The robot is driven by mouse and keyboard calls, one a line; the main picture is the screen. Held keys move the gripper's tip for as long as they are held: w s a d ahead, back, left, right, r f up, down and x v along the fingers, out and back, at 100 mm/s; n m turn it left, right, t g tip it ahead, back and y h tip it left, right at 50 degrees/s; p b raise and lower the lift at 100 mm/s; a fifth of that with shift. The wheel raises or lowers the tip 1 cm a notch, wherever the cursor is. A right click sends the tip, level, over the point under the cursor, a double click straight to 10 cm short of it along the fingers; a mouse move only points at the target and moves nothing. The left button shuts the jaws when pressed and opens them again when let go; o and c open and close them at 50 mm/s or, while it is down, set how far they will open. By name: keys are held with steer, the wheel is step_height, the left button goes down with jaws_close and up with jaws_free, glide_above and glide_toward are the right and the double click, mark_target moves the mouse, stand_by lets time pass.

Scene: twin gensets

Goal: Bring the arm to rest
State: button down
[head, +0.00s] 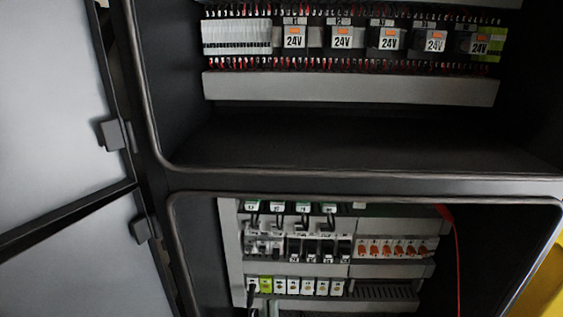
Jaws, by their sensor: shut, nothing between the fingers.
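Neither my arm nor my gripper shows in the head view. The view is tilted and filled by an open electrical cabinet with an upper and a lower bay. The upper bay holds a row of relays marked 24V (388,39) above a grey wiring duct (350,89). The lower bay holds a panel with rows of breakers (318,249) and several orange-marked parts (398,249).
Two grey cabinet doors stand open at the left, an upper door (50,100) and a lower door (80,265). A dark frame bar (350,185) divides the bays. A red cable (457,255) hangs in the lower bay. Something yellow (545,285) shows at lower right.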

steer(key=s+d+f+n+g+y, duration=0.35)
steer(key=s+d+f+n, duration=0.75)
steer(key=s+d+n, duration=0.65)
steer(key=s+d+f+n+g+h, duration=0.1)
steer(key=s+n+g, duration=0.2)
steer(key=s+n, duration=0.4)
steer(key=s+d+f+n+g+h, duration=0.1)
steer(key=s+n+g, duration=0.3)
steer(key=s+n, duration=0.4)
steer(key=s+d+h, duration=0.1)
steer(key=s, duration=0.2)
steer(key=shift+d+f, duration=0.3)
steer(key=shift+f, duration=0.05)
steer(key=shift+s+h, duration=0.1)
steer(key=shift+h, duration=0.15)
